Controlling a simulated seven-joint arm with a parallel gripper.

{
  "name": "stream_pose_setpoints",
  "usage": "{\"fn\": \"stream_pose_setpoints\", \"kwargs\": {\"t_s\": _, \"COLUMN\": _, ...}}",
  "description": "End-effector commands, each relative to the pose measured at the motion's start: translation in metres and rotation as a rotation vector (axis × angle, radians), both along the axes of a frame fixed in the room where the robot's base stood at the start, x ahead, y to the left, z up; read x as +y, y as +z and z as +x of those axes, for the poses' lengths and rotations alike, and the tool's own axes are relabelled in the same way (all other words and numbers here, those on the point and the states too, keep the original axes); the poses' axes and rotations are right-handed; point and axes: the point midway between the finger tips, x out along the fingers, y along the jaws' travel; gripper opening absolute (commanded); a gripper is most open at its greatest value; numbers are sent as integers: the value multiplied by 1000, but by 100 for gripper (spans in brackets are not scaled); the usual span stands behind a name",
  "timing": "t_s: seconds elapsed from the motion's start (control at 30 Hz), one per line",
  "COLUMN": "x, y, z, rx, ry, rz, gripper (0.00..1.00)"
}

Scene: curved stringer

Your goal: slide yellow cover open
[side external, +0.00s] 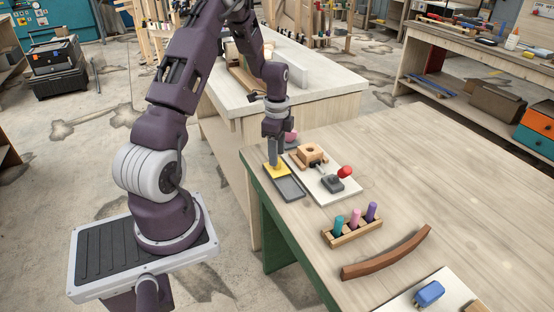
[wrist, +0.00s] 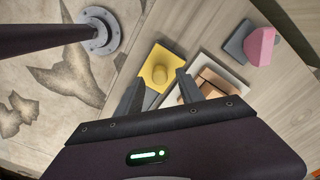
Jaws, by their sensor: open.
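The yellow cover (side external: 270,174) is a flat square piece at the far end of a dark grey tray (side external: 291,189) near the table's left edge. In the wrist view the yellow cover (wrist: 164,56) has a round raised knob (wrist: 159,74). My gripper (side external: 276,162) points down right over the cover. In the wrist view my gripper (wrist: 159,77) is open, with one finger on each side of the knob. I cannot tell whether the fingers touch it. The near part of the tray is uncovered.
A white board beside the tray carries a wooden block (side external: 311,153) and a grey base with a red knob (side external: 345,171). A pink piece (side external: 291,136) stands behind. A peg rack (side external: 352,233), a curved brown wooden strip (side external: 386,253) and a blue piece (side external: 430,293) lie nearer. The table's right side is clear.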

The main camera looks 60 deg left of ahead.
Motion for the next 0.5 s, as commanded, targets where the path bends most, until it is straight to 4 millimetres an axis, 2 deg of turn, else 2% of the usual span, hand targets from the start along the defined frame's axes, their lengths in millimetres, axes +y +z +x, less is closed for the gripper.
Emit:
{"fn": "stream_pose_setpoints", "kwargs": {"t_s": 0.1, "x": -1, "y": -19, "z": 0, "rx": 2, "ry": 1, "rz": -2, "gripper": 45}}
{"fn": "stream_pose_setpoints", "kwargs": {"t_s": 0.2, "x": -1, "y": -27, "z": 0, "rx": 1, "ry": 1, "rz": -1, "gripper": 45}}
{"fn": "stream_pose_setpoints", "kwargs": {"t_s": 0.43, "x": -1, "y": -29, "z": 0, "rx": 0, "ry": 1, "rz": 0, "gripper": 45}}
{"fn": "stream_pose_setpoints", "kwargs": {"t_s": 0.47, "x": -1, "y": -28, "z": 0, "rx": 0, "ry": 1, "rz": 0, "gripper": 43}}
{"fn": "stream_pose_setpoints", "kwargs": {"t_s": 0.5, "x": -1, "y": -28, "z": 0, "rx": 0, "ry": 1, "rz": 0, "gripper": 35}}
